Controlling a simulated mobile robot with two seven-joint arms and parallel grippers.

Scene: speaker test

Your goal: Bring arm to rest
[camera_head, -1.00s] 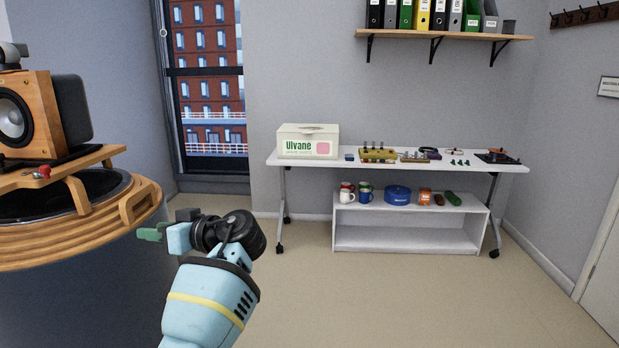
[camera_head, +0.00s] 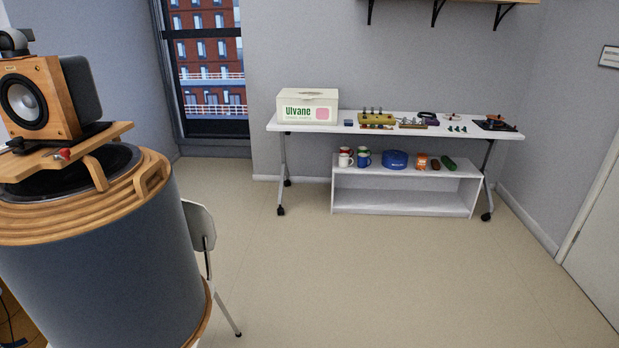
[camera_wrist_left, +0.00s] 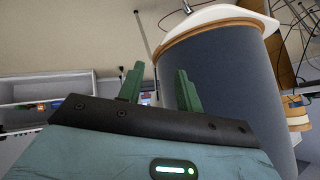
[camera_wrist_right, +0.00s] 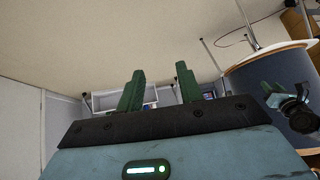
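Neither of my arms shows in the head view now. My left gripper (camera_wrist_left: 157,85) shows in the left wrist view with its two green fingers apart and nothing between them. My right gripper (camera_wrist_right: 160,88) shows in the right wrist view, also with its green fingers apart and empty. Part of my other arm (camera_wrist_right: 290,102) shows at the right edge of the right wrist view, in front of the blue-grey drum.
A blue-grey drum (camera_head: 110,270) with wooden rings carries a wooden speaker (camera_head: 38,98) at left. A chair (camera_head: 200,228) stands beside it. A white table (camera_head: 350,128) with a white box (camera_head: 307,98) stands over a low shelf (camera_head: 400,203). The floor between is clear.

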